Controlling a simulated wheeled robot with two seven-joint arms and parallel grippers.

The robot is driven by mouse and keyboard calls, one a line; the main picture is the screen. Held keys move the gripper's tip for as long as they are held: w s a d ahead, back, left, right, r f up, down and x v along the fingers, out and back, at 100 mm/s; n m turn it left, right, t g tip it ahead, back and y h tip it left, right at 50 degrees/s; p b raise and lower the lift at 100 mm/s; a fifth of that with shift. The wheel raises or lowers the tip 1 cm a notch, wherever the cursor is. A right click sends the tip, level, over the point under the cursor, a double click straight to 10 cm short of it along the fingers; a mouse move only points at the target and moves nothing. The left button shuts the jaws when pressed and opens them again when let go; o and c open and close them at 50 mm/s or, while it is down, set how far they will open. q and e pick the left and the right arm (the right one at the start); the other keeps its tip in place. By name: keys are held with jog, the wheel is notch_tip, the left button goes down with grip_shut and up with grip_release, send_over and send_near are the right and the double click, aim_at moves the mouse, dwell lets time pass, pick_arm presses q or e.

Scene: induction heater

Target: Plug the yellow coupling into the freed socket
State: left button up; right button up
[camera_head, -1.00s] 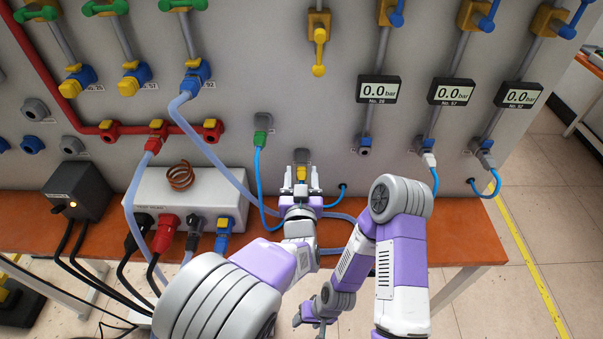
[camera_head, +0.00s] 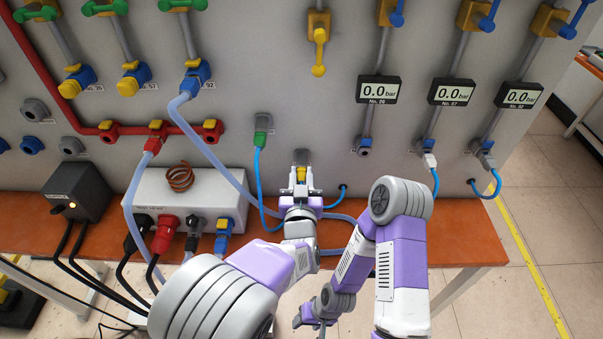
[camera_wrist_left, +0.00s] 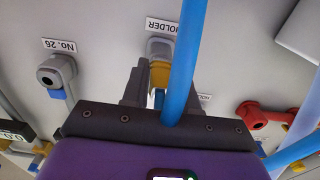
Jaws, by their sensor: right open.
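The yellow coupling (camera_head: 301,174) sits at the grey holder (camera_head: 302,157) on the wall panel, and in the left wrist view it shows (camera_wrist_left: 158,74) just below the holder's mouth. A blue hose (camera_wrist_left: 184,65) crosses in front and hides part of it. My left gripper (camera_head: 301,184) is around the coupling, with its fingers close against the sides. An empty socket (camera_head: 364,147) with a blue tab is under the No. 26 gauge; it also shows in the left wrist view (camera_wrist_left: 57,72). My right gripper (camera_head: 318,322) hangs open and empty, low in front of the table.
A green coupling (camera_head: 262,124) with a blue hose is left of the holder. A white box (camera_head: 180,192) with plugs and a copper coil stands on the orange table (camera_head: 440,235). Hoses cross near my left gripper.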

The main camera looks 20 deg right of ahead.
aim_at(301, 183)
pick_arm(q)
grip_shut()
jog(key=shift+s, duration=0.15)
jog(key=shift+v, duration=2.9)
